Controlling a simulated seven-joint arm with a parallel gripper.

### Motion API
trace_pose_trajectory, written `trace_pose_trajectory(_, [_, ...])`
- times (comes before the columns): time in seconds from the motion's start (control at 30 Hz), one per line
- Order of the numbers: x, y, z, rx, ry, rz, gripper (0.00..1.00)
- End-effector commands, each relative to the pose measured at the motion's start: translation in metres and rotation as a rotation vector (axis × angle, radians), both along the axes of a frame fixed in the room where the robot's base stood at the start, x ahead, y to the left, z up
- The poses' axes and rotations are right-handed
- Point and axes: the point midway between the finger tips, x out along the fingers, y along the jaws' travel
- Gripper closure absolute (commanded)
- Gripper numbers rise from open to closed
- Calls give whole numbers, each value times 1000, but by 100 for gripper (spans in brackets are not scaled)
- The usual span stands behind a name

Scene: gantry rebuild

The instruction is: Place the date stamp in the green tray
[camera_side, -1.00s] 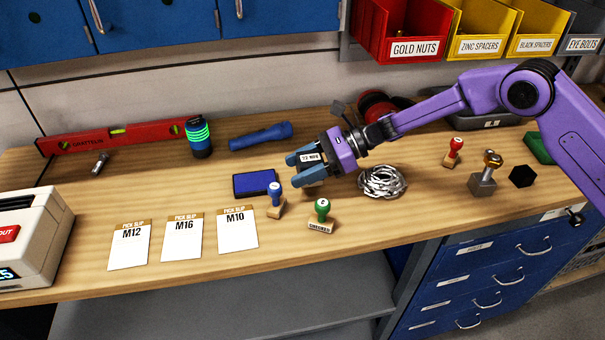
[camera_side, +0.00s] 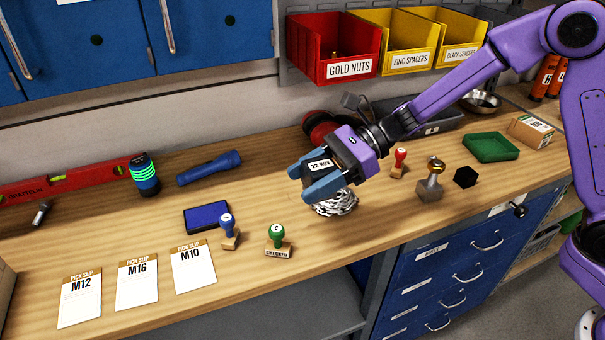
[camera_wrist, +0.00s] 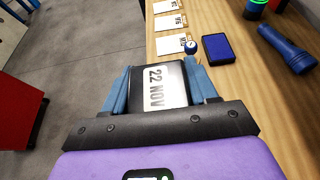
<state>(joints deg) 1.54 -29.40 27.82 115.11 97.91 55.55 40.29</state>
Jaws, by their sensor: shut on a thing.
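The date stamp (camera_side: 320,165), a dark block with a white "22 NOV" label, is held between the blue fingers of my gripper (camera_side: 308,182). In the wrist view the stamp (camera_wrist: 160,88) sits between both fingers, its label facing the camera. My gripper is above the bench, in front of and partly over a coiled silver chain in the side view. The green tray (camera_side: 491,147) lies flat on the bench to the right and looks empty. The tray is not in the wrist view.
A green stamp (camera_side: 277,241) and blue stamp (camera_side: 229,232) stand at left. A cardboard box (camera_side: 530,131) is right of the tray.

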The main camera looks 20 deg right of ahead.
Motion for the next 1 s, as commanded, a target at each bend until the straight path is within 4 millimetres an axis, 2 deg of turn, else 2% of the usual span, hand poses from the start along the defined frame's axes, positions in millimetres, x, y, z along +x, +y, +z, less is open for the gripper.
trace_pose_trajectory(0.27, [-3, -6, 3, 1, 0, -6, 75])
trace_pose_trajectory(0.37, [6, -17, 4, 1, 0, -38, 75])
trace_pose_trajectory(0.47, [23, -40, 5, 2, -1, -105, 75])
trace_pose_trajectory(0.57, [45, -76, 6, 2, -1, -202, 75])
trace_pose_trajectory(0.7, [72, -136, 9, 3, -1, -357, 75])
trace_pose_trajectory(0.8, [86, -181, 11, 4, -1, -469, 75])
trace_pose_trajectory(1.0, [101, -273, 13, 4, -1, -698, 75])
